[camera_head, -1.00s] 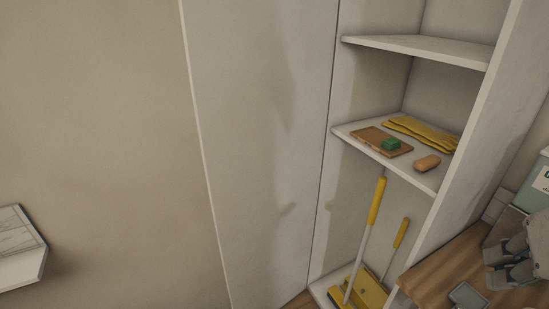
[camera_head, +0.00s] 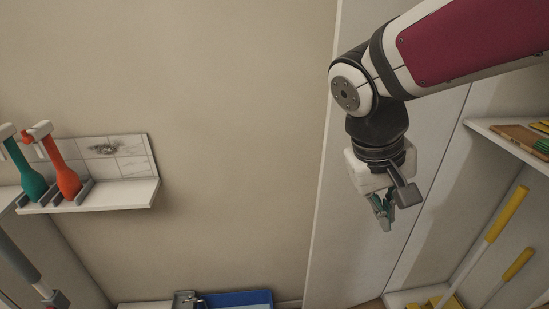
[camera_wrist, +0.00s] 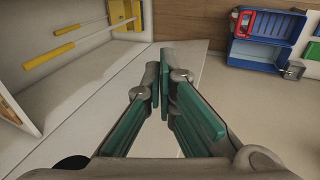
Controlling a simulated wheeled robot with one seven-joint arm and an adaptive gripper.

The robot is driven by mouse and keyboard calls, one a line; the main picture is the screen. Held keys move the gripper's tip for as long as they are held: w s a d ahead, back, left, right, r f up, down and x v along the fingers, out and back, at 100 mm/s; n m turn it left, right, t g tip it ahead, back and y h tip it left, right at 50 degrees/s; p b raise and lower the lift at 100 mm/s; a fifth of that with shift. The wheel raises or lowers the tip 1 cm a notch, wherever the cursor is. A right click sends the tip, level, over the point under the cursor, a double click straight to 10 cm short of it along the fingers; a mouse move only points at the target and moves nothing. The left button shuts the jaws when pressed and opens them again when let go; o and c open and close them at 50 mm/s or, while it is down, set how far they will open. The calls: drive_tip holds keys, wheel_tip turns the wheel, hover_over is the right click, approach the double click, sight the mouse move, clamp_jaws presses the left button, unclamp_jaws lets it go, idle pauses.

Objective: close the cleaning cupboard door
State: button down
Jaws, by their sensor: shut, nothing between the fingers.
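The cleaning cupboard door (camera_head: 340,235) is a tall pale panel standing open, left of the cupboard's shelves in the head view. The cupboard (camera_head: 455,230) shows its open inside, with a yellow-handled broom (camera_head: 492,232) in it. My gripper (camera_head: 384,226) is in front of the door's inner face, fingers pointing down. In the wrist view the shut fingertips (camera_wrist: 166,52) meet over the pale door panel (camera_wrist: 105,100), near its free edge. Nothing is held. I cannot tell whether the fingers touch the door.
A wall shelf (camera_head: 110,197) at left holds a teal and a red bottle. A cupboard shelf (camera_head: 485,125) juts out at right. Bare wall fills the middle.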

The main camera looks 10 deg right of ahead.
drive_tip(key=w+a+f+n+h+b, duration=0.25)
drive_tip(key=w+f+h+b, duration=0.7)
drive_tip(key=w+f, duration=0.95)
drive_tip(key=w+a+f+n+t+h+b, duration=0.1)
drive_tip(key=w+a+f+n+t+b, duration=0.1)
drive_tip(key=w+a+f+t+b, duration=0.4)
drive_tip(key=w+a+f+n+t+h+b, duration=0.1)
drive_tip(key=w+a+f+n+t+b, duration=0.2)
drive_tip(key=f, duration=0.6)
drive_tip(key=w+d+m+b, duration=0.1)
drive_tip(key=w+d, duration=0.4)
drive_tip(key=d, duration=0.3)
drive_tip(key=shift+w+d+r+g, duration=0.2)
drive_tip(key=shift+g, duration=0.1)
drive_tip(key=shift+s+m, duration=0.15)
drive_tip(key=shift+m, duration=0.1)
